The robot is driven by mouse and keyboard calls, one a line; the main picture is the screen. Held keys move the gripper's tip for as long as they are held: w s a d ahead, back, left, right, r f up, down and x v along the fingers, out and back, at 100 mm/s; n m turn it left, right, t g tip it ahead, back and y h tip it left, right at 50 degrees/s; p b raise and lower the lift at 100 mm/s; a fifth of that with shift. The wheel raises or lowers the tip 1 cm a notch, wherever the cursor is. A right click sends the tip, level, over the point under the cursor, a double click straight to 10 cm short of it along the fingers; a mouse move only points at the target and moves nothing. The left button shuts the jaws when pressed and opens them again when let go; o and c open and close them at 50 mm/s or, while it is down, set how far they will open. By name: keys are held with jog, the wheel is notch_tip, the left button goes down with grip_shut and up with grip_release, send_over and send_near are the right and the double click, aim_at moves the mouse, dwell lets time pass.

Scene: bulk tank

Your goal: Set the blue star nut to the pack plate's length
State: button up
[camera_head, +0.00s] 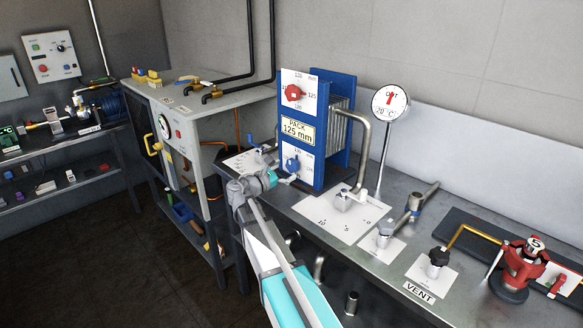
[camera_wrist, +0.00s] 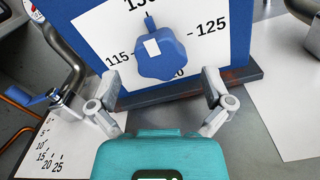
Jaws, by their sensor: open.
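The blue star nut (camera_wrist: 162,58) sits on a white dial on the lower front of the blue plate pack. In the wrist view its narrow blue tab points up toward the partly cut-off 130 mark. The dial also shows 125 at right, 115 at left and a partly hidden 120 below. The nut also shows in the head view (camera_head: 292,164). The pack plate (camera_head: 297,131) reads "PACK 125 mm". My gripper (camera_wrist: 161,78) is open, its fingers apart below and to either side of the nut, with nothing between them. I cannot tell whether they touch the pack.
A red star nut (camera_head: 293,92) on another dial is above the pack plate. A bent steel pipe (camera_head: 365,145) stands right of the pack. A blue-handled valve (camera_wrist: 50,97) is at left. A round gauge (camera_head: 390,101), a black knob (camera_head: 439,256) and a red fitting (camera_head: 524,262) are farther right.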

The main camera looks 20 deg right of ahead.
jog(key=shift+x, duration=1.5)
jog(key=c, duration=1.1)
jog(key=shift+c, duration=0.2)
